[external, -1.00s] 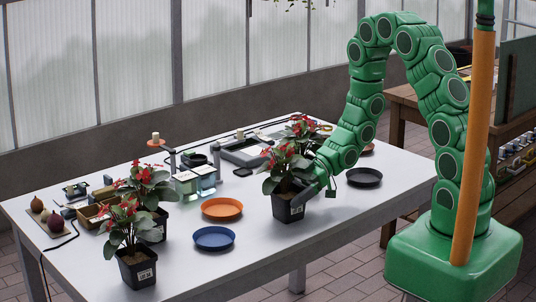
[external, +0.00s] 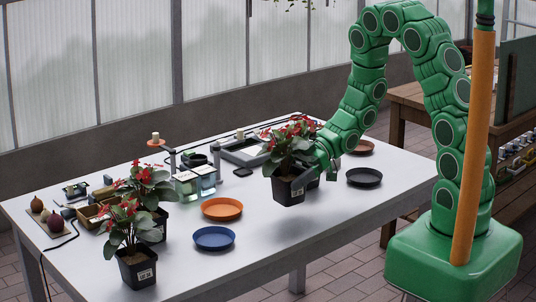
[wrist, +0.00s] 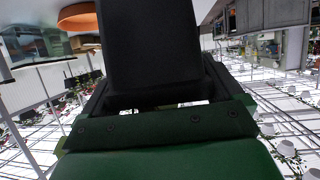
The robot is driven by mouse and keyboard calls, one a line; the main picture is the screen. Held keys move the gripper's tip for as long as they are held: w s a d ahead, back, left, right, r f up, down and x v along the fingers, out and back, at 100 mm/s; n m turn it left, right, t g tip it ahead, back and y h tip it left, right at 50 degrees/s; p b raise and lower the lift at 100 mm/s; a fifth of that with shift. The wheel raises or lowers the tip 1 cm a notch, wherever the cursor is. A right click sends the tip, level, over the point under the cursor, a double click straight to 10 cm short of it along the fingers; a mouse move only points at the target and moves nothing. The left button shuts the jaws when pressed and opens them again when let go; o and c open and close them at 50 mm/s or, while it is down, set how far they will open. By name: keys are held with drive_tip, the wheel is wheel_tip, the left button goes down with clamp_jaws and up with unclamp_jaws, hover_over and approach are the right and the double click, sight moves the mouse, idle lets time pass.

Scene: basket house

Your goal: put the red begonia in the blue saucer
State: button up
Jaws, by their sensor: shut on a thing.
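My gripper (external: 304,180) is shut on the black pot of a red begonia (external: 289,190) and holds it above the white table, right of the saucers. The plant is roughly upright, with red flowers and green leaves. In the wrist view the dark pot (wrist: 150,45) fills the middle and hides much of the scene. The blue saucer (external: 214,239) lies empty near the table's front edge, to the left of the held pot and lower in the picture. Two more red-flowered plants in black pots stand at the left, a front one (external: 137,269) and a rear one (external: 153,224).
An orange saucer (external: 222,209) lies just behind the blue one. A black saucer (external: 364,177) and a brown saucer (external: 362,147) lie to the right. Another red-flowered plant seems partly hidden behind the held one. Glass containers (external: 195,183) stand behind the orange saucer.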

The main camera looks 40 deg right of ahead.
sight(289, 179)
drive_tip(key=shift+r, duration=2.45)
